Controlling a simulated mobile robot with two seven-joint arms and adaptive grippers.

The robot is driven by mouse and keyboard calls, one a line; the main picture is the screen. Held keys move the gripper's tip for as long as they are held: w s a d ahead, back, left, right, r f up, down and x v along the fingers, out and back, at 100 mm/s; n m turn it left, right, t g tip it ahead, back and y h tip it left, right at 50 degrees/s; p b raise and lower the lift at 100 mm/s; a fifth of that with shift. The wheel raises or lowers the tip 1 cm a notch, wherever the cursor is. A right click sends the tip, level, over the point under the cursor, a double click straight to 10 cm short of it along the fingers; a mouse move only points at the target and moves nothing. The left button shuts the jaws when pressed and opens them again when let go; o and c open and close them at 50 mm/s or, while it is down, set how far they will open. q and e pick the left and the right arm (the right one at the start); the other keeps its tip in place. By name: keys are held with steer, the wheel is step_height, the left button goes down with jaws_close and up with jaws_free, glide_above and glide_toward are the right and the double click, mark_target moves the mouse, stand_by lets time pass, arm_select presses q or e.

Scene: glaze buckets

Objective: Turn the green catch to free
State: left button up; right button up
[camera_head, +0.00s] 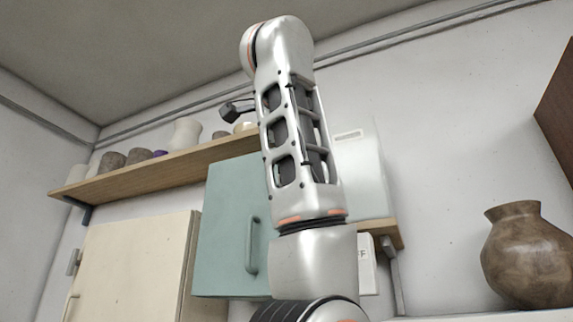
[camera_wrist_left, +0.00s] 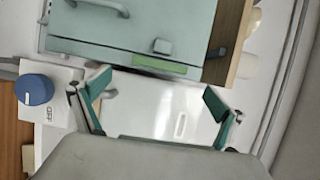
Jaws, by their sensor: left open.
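In the left wrist view a small grey-green block (camera_wrist_left: 162,46) stands on the face of a teal cabinet (camera_wrist_left: 90,30). A brighter green strip (camera_wrist_left: 160,67) lies along the cabinet's edge just below the block. I cannot tell for sure which is the catch, or its setting. My left gripper (camera_wrist_left: 158,82) is open and empty, its two teal-padded fingers spread wide on either side of the strip in the picture, apparently not touching it. In the head view the teal cabinet (camera_head: 226,225) is partly hidden by my arm; neither catch nor gripper shows there.
A white box with a blue knob (camera_wrist_left: 35,90) and "OFF" lettering is left in the wrist view. In the head view a wooden shelf (camera_head: 120,183) holds several pots, a cream cabinet (camera_head: 135,265) is at left, and a brown vase (camera_head: 528,255) is at right.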

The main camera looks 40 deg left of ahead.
arm_select(q)
steer(key=shift+v, duration=2.25)
